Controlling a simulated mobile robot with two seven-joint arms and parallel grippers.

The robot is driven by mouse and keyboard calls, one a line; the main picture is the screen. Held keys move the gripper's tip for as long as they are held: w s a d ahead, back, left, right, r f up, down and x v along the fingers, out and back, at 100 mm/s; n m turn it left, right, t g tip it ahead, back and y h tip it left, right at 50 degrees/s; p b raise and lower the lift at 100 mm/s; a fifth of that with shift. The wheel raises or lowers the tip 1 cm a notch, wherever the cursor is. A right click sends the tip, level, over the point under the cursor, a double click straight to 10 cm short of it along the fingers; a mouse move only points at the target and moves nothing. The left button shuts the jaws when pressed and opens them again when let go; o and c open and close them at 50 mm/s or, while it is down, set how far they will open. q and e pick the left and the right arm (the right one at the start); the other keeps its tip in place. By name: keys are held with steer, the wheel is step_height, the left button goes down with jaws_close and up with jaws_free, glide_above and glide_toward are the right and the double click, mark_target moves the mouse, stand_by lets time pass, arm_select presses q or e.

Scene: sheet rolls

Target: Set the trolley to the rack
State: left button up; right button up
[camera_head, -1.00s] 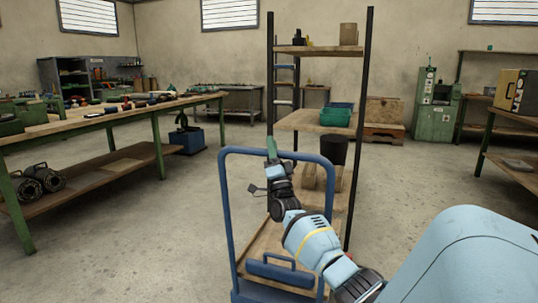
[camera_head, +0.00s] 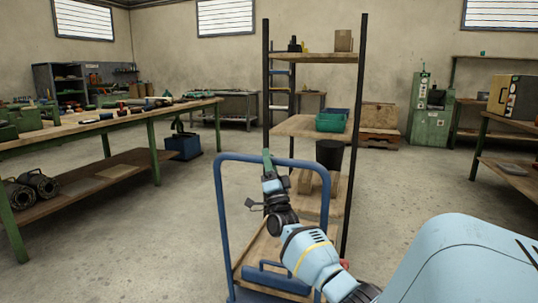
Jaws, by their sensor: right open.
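The trolley (camera_head: 222,225) has a blue tube frame with a tall handle and a wooden deck. A blue toolbox-like thing (camera_head: 278,277) lies on its near end. The rack (camera_head: 351,140) stands just beyond, with black posts and wooden shelves. The trolley's far end overlaps the rack's lower part in the picture; I cannot tell whether they touch. My right gripper (camera_head: 267,160) is open at the top bar of the trolley handle, with a green finger part showing over the bar. Contact with the bar is unclear. My left gripper is out of view.
A long workbench (camera_head: 100,125) with tools stands left. Another bench (camera_head: 515,170) is at the right. The floor (camera_head: 420,180) right of the rack is clear.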

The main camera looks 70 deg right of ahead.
steer(key=v, duration=0.5)
steer(key=shift+s+a+f, duration=0.15)
steer(key=shift+s+f, duration=0.05)
steer(key=shift+w, duration=0.1)
